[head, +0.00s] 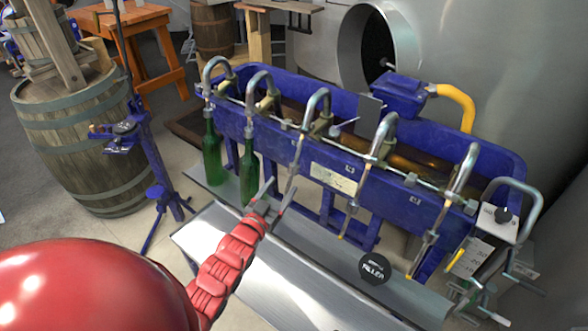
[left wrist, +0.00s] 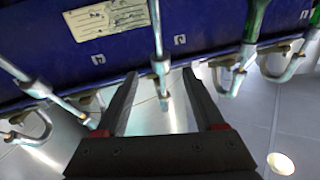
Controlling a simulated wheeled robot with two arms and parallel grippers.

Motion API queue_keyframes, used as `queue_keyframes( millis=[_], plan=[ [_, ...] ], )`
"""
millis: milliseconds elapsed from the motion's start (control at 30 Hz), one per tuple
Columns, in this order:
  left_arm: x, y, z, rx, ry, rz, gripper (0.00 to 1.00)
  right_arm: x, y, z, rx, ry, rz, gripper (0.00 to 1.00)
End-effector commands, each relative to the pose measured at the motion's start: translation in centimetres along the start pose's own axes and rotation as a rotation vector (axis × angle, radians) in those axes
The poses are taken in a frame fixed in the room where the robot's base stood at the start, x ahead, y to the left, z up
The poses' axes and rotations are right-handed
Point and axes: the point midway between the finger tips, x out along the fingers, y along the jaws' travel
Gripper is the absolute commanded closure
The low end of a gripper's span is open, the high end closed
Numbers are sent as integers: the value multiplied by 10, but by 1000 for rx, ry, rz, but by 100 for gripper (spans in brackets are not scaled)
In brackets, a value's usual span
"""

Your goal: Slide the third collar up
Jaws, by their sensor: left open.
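The blue bottle filler (head: 330,180) has a row of metal spouts with a collar on each. The third spout (head: 318,100) from the left has no bottle under it. Its collar (head: 293,170) sits low on the tube. In the left wrist view, that collar (left wrist: 160,66) shows between my finger ends, with the tube tip below it. My left gripper (head: 281,188) is open around the third tube, its fingers (left wrist: 159,76) on either side. My right gripper is not in view.
Green bottles stand under the first (head: 211,155) and second (head: 249,172) spouts, close left of my gripper. The fourth tube (head: 352,195) hangs to the right. A metal shelf (head: 270,270) runs below. A blue stand (head: 155,160) and a barrel (head: 85,140) are at left.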

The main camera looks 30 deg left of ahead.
Motion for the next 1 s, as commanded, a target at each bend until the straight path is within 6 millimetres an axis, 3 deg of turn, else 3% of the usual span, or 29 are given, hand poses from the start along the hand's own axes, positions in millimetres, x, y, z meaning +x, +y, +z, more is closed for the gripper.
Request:
queue_keyframes(
  millis=[200,400,867,1000],
  plan=[
    [50,0,-3,1,3,1,30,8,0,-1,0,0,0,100],
    [76,0,-1,2,-1,2,30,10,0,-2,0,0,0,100],
    [86,-1,0,2,1,-2,30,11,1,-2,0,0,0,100],
    [86,-1,0,2,1,-1,55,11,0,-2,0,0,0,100]
  ],
)
